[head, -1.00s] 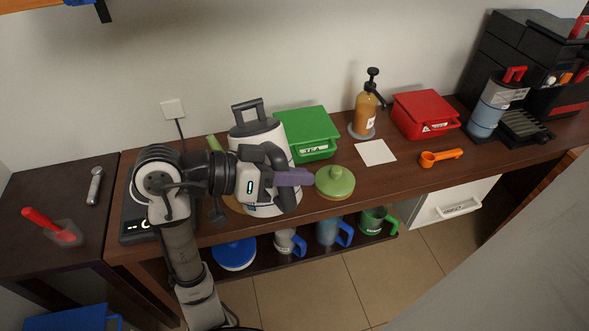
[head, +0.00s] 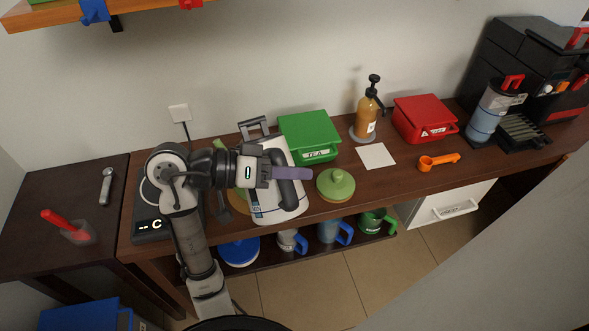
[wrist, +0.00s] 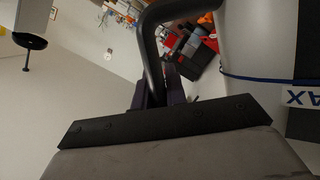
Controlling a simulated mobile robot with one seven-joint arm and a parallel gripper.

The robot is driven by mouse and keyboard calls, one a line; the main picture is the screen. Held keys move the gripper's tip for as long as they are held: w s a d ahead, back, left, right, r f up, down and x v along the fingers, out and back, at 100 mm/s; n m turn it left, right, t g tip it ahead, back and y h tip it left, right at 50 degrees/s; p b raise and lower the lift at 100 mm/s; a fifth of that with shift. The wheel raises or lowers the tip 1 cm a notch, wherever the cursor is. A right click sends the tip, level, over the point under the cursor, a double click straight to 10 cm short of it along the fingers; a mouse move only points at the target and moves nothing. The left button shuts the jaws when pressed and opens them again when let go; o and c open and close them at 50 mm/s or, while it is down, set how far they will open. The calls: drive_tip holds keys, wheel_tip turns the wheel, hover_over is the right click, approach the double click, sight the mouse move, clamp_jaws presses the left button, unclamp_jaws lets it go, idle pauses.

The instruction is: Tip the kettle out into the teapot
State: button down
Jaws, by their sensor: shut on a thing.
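The white kettle (head: 292,212) with a dark handle (head: 287,193) is in front of the green box, its body leaning in the head view. My gripper (head: 298,174), with purple fingers, is shut on this handle; the wrist view shows the handle (wrist: 152,50) between the fingers (wrist: 165,92). The kettle's white side (wrist: 262,40) with a blue band fills the right of the wrist view. The teapot is mostly hidden behind my arm and the kettle; a small green piece (head: 219,143) shows there, possibly part of it. A round green lid (head: 335,184) lies right of the kettle.
A green box (head: 309,133), an amber pump bottle (head: 367,115), a red box (head: 423,117), a white card (head: 376,156) and an orange scoop (head: 438,161) stand along the counter. A black coffee machine (head: 515,70) is far right. Mugs (head: 329,231) sit on the shelf below.

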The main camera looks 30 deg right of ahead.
sight(285, 155)
drive_tip(key=shift+w+r+p, duration=0.1)
drive_tip(key=shift+r+p, duration=0.3)
drive_tip(key=shift+r, duration=0.05)
drive_tip(key=shift+w+d+r+n+g+p, duration=0.1)
drive_tip(key=shift+w+r+n+g+p, duration=0.15)
drive_tip(key=shift+w+n+p, duration=0.6)
drive_tip(key=shift+w+r+g+p, duration=0.25)
drive_tip(key=shift+r+p, duration=0.15)
drive_tip(key=shift+p, duration=0.8)
drive_tip(key=shift+f+h, duration=0.1)
drive_tip(key=shift+h, duration=0.2)
drive_tip(key=shift+n, duration=0.25)
